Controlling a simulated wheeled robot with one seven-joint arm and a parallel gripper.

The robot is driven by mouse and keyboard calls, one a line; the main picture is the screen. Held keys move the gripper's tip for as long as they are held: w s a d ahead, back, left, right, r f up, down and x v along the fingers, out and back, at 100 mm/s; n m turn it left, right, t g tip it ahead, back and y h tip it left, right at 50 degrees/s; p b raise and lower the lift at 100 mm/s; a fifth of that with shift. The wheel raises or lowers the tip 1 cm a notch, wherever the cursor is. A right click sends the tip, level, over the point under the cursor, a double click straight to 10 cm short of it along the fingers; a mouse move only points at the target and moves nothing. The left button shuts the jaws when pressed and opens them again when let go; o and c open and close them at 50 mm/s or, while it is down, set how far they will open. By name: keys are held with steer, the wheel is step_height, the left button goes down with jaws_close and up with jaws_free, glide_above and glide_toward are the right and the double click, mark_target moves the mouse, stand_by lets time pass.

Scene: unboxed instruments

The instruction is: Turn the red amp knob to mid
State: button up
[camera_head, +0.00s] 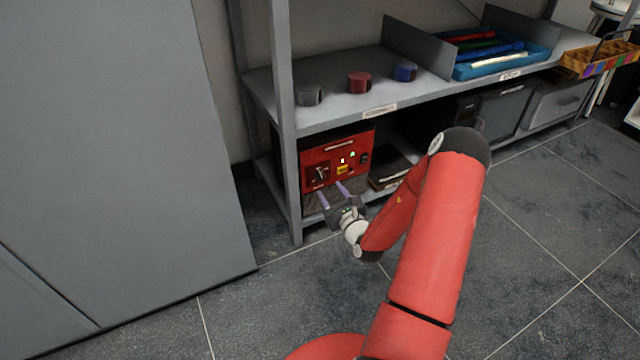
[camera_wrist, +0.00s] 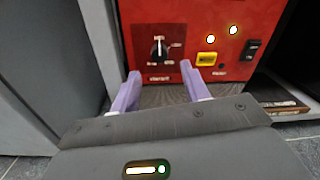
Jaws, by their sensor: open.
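The red amp (camera_head: 345,155) stands on the lower shelf of the rack, its front panel facing out. Its knob (camera_head: 320,175) is on the left of the panel. In the wrist view the knob (camera_wrist: 159,48) is dark with a pale pointer that looks near vertical, with small labels around it too small to read. My gripper (camera_head: 332,195) is open, in front of the amp and below the knob. In the wrist view its two purple fingers (camera_wrist: 160,75) stand apart on either side of the knob, with nothing between them. I cannot tell any contact.
The panel also has lit lamps (camera_wrist: 211,39), a yellow display (camera_wrist: 206,59) and a black switch (camera_wrist: 251,49). A grey rack post (camera_head: 285,130) stands close left. The upper shelf (camera_head: 345,115) holds several round items and overhangs the amp. Dark flat items (camera_head: 390,170) lie to the right.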

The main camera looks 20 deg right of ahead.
mark_target(321, 178)
steer(key=w, duration=0.5)
steer(key=shift+w, duration=0.4)
steer(key=c, duration=1)
